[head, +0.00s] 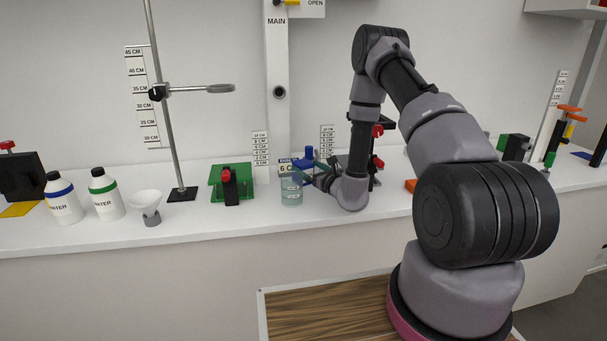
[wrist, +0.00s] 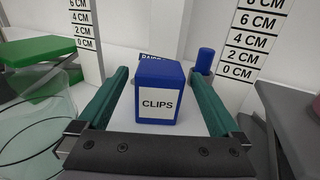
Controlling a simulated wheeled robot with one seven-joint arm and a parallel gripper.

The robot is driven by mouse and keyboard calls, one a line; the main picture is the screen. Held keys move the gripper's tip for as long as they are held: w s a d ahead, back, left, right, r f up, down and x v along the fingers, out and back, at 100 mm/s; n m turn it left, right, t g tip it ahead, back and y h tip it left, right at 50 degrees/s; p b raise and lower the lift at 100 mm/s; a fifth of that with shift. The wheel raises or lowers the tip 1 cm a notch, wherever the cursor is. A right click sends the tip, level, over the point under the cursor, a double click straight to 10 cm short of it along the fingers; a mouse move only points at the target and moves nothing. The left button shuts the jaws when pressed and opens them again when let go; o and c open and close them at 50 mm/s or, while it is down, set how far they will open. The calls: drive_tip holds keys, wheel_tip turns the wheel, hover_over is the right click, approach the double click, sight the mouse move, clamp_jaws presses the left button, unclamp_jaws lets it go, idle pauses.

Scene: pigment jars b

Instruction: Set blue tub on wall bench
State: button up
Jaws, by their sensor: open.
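A blue tub labelled CLIPS (wrist: 158,88) stands upright on a white surface in the wrist view. My gripper (wrist: 160,85) is open, with one green finger on each side of the tub.
A clear beaker (head: 291,191) stands just left of my gripper and shows in the wrist view (wrist: 35,125). Height rulers stand behind. Two water bottles (head: 62,198), a funnel (head: 147,204) and a ring stand (head: 182,194) occupy the bench's left part.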

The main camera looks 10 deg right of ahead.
sight(303, 162)
drive_tip(key=x, duration=0.3)
drive_tip(key=shift+w+a+f, duration=0.1)
drive_tip(key=shift+w, duration=0.15)
drive_tip(key=c, duration=1.5)
drive_tip(key=shift+c, duration=0.2)
